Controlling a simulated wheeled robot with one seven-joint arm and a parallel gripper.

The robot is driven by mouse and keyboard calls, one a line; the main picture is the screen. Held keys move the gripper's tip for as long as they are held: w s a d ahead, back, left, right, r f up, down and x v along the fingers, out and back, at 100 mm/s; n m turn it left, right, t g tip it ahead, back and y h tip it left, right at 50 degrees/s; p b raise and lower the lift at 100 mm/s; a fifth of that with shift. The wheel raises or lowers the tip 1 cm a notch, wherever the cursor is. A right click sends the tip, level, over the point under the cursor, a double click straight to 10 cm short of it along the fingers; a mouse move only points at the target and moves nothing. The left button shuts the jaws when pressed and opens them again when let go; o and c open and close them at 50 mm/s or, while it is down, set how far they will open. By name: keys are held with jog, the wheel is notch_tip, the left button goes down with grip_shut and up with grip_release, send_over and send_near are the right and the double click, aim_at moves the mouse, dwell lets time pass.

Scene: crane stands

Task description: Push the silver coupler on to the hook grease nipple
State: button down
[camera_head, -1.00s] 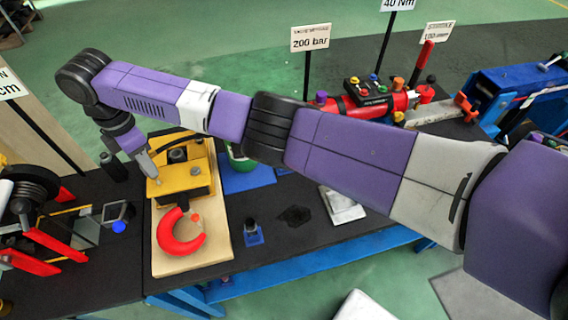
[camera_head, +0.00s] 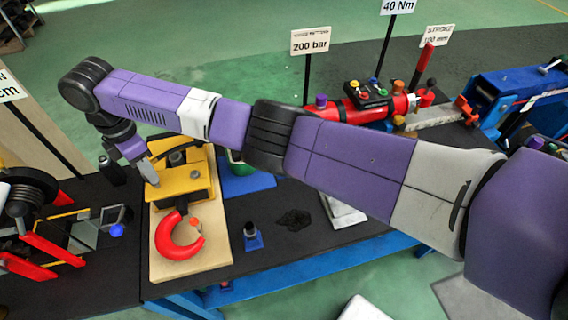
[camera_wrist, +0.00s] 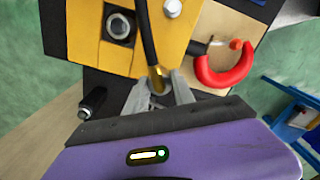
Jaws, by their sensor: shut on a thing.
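My gripper (camera_wrist: 162,92) is shut on the end fitting of a black hose (camera_wrist: 147,35). The fitting (camera_wrist: 157,80) looks brass-coloured above the fingers; the silver part is hidden between them. In the head view my gripper (camera_head: 149,177) is at the left front of the yellow hook block (camera_head: 188,182). The red hook (camera_wrist: 224,78) lies to the right of my gripper in the wrist view, and in front of the block in the head view (camera_head: 172,251). A small orange-tipped part (camera_wrist: 235,44) sits inside the hook's curve. I cannot tell which part is the grease nipple.
The block stands on a pale wooden board (camera_head: 212,258). A round silver bolt head (camera_wrist: 171,9) and a square socket with a nut (camera_wrist: 119,27) are on the block. A dark cylinder (camera_wrist: 93,101) stands left of my gripper. A blue-based post (camera_head: 252,238) stands right of the board.

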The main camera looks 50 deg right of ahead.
jog(key=shift+f+b, duration=0.3)
jog(key=shift+f, duration=0.35)
jog(key=c, duration=1)
grip_release()
jog(key=shift+r+p, duration=2.25)
jog(key=shift+r, duration=0.25)
jog(key=shift+r+b, duration=0.9)
jog(key=shift+r, duration=3)
